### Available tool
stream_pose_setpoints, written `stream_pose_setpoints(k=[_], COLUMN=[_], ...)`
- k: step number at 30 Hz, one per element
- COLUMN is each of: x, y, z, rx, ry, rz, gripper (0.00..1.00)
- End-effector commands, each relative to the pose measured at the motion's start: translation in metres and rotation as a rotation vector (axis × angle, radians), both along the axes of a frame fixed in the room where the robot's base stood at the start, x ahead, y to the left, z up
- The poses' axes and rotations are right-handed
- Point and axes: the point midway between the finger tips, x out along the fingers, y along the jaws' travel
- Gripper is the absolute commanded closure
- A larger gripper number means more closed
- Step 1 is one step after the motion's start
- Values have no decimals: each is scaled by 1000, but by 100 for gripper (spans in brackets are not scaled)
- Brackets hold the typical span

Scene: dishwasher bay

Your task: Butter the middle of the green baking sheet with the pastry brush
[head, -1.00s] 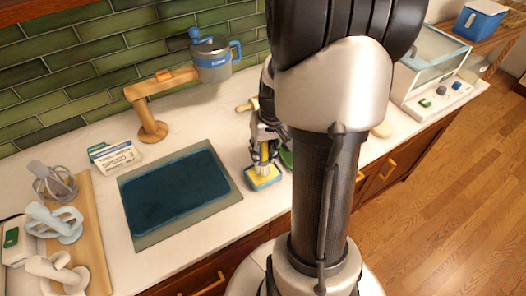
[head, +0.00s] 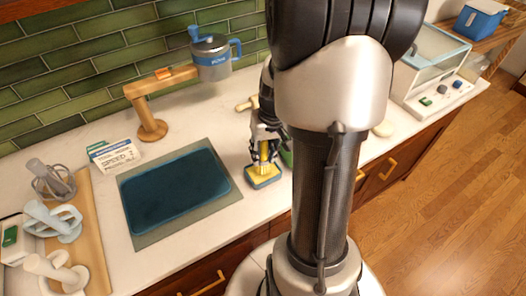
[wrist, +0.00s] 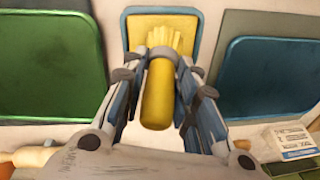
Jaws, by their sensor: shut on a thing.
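My gripper (wrist: 160,97) is shut on the yellow handle of the pastry brush (wrist: 157,95). The brush (head: 263,152) points down with its yellow bristles at the small blue-rimmed butter dish (head: 263,183). In the wrist view the bristles overlap the dish's yellowish inside (wrist: 188,28); whether they touch it I cannot tell. The green baking sheet (wrist: 45,60) lies left of the dish in the wrist view, partly cut off. In the head view my arm hides nearly all of it; a green sliver (head: 287,157) shows.
A blue baking sheet (head: 175,190) lies on a grey-green mat (head: 217,205) beside the dish. A wooden stand (head: 150,110), a small labelled box (head: 114,155) and a board (head: 92,250) with whisk-like tools are further left. A glass-lidded appliance (head: 430,75) stands at the right.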

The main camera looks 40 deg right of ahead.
Motion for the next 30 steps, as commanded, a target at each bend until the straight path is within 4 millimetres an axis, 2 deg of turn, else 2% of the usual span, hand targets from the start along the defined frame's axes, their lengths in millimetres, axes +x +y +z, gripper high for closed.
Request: stream_pose_setpoints(k=[14, 30], x=[-1, 0], y=[1, 0], z=[-1, 41], rx=[2, 0], ry=[4, 1], rz=[0, 0], gripper=[96, 96])
